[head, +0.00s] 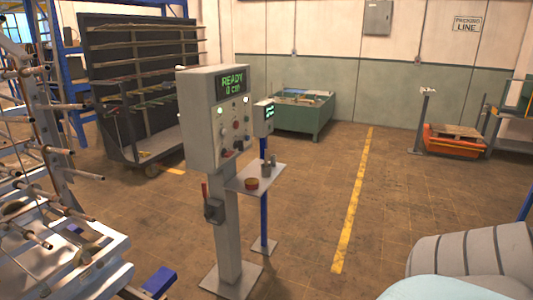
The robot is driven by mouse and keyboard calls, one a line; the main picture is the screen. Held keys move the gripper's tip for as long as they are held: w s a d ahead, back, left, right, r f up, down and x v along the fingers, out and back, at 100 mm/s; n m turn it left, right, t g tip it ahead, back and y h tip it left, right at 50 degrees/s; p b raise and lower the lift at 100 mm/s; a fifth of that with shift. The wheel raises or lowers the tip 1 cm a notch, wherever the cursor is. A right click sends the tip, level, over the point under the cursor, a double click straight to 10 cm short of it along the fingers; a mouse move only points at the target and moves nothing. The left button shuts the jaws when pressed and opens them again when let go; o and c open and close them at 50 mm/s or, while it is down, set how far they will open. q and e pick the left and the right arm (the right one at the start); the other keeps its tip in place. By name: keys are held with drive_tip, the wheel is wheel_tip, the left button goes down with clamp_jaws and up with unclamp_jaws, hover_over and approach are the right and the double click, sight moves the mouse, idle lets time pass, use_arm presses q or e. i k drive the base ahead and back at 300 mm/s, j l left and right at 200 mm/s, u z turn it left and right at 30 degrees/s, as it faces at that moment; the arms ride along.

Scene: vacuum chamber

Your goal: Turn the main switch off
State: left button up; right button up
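A grey control cabinet (212,120) stands on a post, its lit display (232,83) reading "READY" with a second line below it. Its front carries several small lights, knobs and buttons. Lower on the post is a small dark switch box (214,210) with a red handle (205,191) at its left side, pointing upward. Which of these controls is the main switch is not labelled legibly. Neither of my grippers is in view.
A small shelf (262,180) with a few small items juts out beside the post. A second, smaller display unit (263,118) stands behind on a blue pole. A rod rack (45,150) crowds the left. Floor around the yellow line (355,205) is clear.

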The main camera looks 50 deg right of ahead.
sight(224, 153)
drive_tip(key=z, duration=1.45)
drive_tip(key=i+u, duration=0.15)
drive_tip(key=i, duration=0.4)
drive_tip(key=i+l+u, duration=0.1)
drive_tip(key=i, duration=0.45)
drive_tip(key=i+l+u, duration=0.15)
drive_tip(key=i+l, duration=0.15)
drive_tip(key=i, duration=0.25)
